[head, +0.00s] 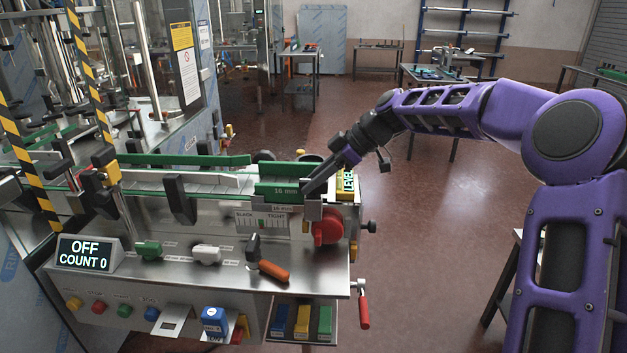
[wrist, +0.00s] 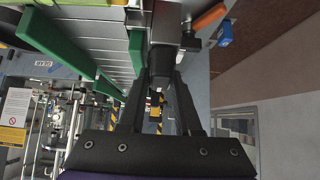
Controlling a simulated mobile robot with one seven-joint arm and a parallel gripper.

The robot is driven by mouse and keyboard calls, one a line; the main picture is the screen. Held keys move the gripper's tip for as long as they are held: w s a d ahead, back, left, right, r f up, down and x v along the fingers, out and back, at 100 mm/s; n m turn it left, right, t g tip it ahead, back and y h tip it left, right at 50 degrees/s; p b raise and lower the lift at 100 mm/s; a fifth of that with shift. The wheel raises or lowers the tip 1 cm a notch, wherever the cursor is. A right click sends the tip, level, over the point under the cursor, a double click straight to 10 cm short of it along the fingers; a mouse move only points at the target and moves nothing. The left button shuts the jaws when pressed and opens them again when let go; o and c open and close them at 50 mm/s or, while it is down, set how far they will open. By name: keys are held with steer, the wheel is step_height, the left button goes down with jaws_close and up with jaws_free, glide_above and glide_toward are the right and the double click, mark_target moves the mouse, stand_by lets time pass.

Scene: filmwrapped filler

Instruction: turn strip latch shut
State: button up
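My gripper (head: 312,190) is at the right end of the machine's guide rail, beside the green strip (head: 277,191) marked 16 mm. In the wrist view my gripper (wrist: 161,78) has its two dark fingers apart, with a black block (wrist: 162,58) in the space between the tips. This block may be the strip latch, but I cannot be sure. I cannot tell whether either finger touches it. In the head view, my fingers hide most of this spot. The green strip also shows in the wrist view (wrist: 136,52), left of the fingers.
A red knob (head: 327,228) sits just below my gripper, and a yellow LEVEL block (head: 346,182) beside it. An orange-handled lever (head: 273,271) lies on the steel deck. The display (head: 85,254) reads OFF, COUNT 0. Open floor lies right.

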jaws_close()
